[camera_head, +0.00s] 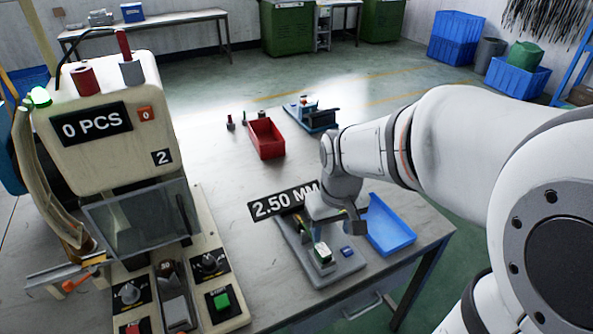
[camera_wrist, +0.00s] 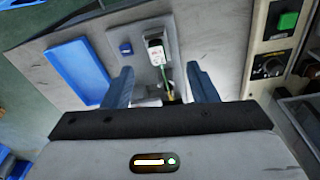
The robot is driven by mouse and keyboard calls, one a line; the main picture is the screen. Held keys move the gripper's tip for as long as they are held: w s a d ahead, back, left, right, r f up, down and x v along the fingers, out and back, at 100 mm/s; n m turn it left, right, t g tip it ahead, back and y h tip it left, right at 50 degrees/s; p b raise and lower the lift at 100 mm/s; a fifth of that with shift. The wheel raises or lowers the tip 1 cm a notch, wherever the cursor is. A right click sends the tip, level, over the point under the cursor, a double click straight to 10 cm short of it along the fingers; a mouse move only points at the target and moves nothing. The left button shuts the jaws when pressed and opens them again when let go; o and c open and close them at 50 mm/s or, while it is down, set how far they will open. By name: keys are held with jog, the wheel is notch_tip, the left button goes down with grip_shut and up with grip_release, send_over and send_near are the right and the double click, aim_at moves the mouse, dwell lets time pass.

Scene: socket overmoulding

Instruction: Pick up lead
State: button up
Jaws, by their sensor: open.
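The lead is probably the small white-topped piece with a thin green strand in the wrist view (camera_wrist: 157,42); in the head view a white and green piece (camera_head: 322,254) stands on a grey fixture plate (camera_head: 342,272) on the table. My gripper (camera_wrist: 161,80) is open, with its two blue-grey fingers spread on either side of the strand's lower end. In the head view my gripper (camera_head: 336,230) hangs low over the plate, just behind the white and green piece. It hides part of the plate. Nothing is visibly held, and contact cannot be told.
A blue tray (camera_head: 391,226) lies right of the plate, and a small blue block (camera_head: 347,252) sits on the plate. A "2.50 MM" display (camera_head: 285,200) stands behind. The moulding machine (camera_head: 110,135) is at left. A red bin (camera_head: 266,139) stands farther back; table between is mostly clear.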

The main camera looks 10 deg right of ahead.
jog(key=n+g, duration=0.1)
jog(key=n, duration=0.1)
send_near(324, 250)
jog(key=shift+w+a+f, duration=0.25)
jog(key=shift+w, duration=0.1)
jog(key=shift+w+f, duration=0.15)
jog(key=shift+f, duration=0.15)
jog(key=f, duration=0.7)
jog(key=shift+s+d+f, duration=0.2)
jog(key=shift+s+f, duration=0.2)
jog(key=shift+c, duration=0.2)
grip_shut()
jog(key=shift+r, duration=0.15)
